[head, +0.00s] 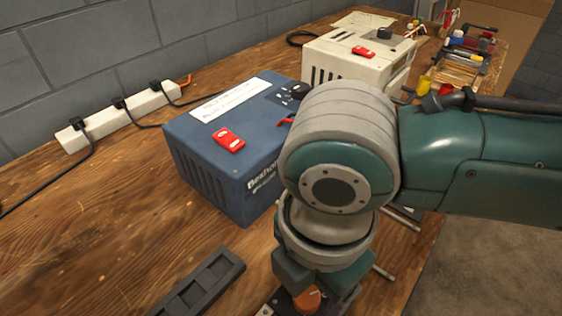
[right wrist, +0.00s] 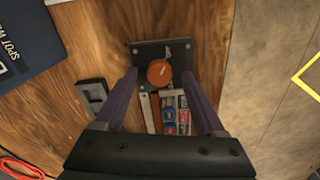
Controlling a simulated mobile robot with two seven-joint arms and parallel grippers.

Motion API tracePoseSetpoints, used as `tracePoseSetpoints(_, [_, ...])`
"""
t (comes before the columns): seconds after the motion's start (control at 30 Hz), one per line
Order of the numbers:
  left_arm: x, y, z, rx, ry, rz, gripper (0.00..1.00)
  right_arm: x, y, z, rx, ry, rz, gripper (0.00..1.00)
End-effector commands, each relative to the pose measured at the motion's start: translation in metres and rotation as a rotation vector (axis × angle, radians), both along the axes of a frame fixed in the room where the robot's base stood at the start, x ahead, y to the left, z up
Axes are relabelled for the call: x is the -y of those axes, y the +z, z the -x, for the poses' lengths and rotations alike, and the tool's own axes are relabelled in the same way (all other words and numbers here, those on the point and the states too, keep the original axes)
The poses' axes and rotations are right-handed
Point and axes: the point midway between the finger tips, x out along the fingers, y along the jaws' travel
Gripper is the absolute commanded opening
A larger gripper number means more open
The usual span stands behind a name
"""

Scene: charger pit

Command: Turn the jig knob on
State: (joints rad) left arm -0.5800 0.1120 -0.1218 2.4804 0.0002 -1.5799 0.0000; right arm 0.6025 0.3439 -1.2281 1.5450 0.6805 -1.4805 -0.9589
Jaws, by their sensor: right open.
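The jig knob (right wrist: 159,73) is round and orange with a small pale mark on top. It sits on a dark square plate (right wrist: 150,50) on the wooden bench. My right gripper (right wrist: 159,75) is open, with one purple-grey finger on each side of the knob in the right wrist view. I see gaps between the fingers and the knob; the height of the fingertips above it is hard to tell. In the head view the knob (head: 307,299) shows at the bottom edge, partly covered by my right wrist. My left gripper is out of view.
A blue spot-welder box (head: 225,150) with a red switch stands left of my right arm. Behind it is a cream box (head: 355,60). A dark tray (head: 200,285) lies on the bench. Blue and red blocks (right wrist: 176,115) lie near the knob plate. A power strip (head: 118,117) runs along the wall.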

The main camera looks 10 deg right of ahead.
Motion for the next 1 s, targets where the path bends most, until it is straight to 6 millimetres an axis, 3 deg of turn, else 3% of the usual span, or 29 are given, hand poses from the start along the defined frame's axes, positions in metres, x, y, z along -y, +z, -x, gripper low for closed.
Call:
tracePoseSetpoints(0.1, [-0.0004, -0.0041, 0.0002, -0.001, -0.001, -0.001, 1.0, -0.0004, -0.0098, 0.0003, 0.0, 0.0, -0.001, 0.72])
tracePoseSetpoints(0.4, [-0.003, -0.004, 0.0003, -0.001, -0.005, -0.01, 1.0, -0.0003, -0.011, 0.0003, 0.001, 0.0, 0.0, 0.71])
tracePoseSetpoints(1.0, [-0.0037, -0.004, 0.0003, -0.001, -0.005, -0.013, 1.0, -0.0003, -0.0107, 0.0001, 0.001, 0.0, 0.0, 0.03])
